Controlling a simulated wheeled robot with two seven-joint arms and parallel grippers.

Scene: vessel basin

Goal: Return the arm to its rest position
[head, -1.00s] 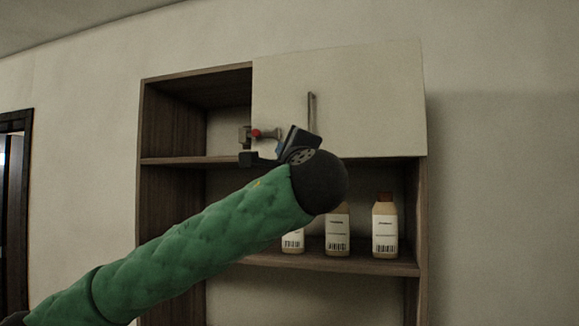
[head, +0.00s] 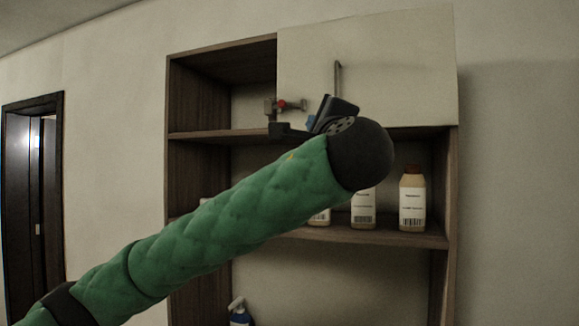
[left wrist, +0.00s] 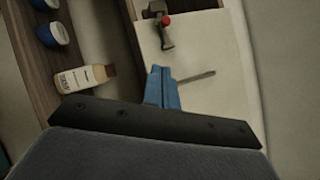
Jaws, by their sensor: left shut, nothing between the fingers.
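My left arm in its green sleeve reaches up from the lower left across the cabinet in the head view. Whether the fingers touch anything is unclear. My right gripper is out of view.
A metal thing with a red part (head: 285,106) shows near the door's left edge. Labelled bottles (head: 412,205) stand on the lower shelf, partly behind my arm. A spray bottle (head: 239,314) is at the bottom. A dark-framed doorway (head: 30,190) is far left.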

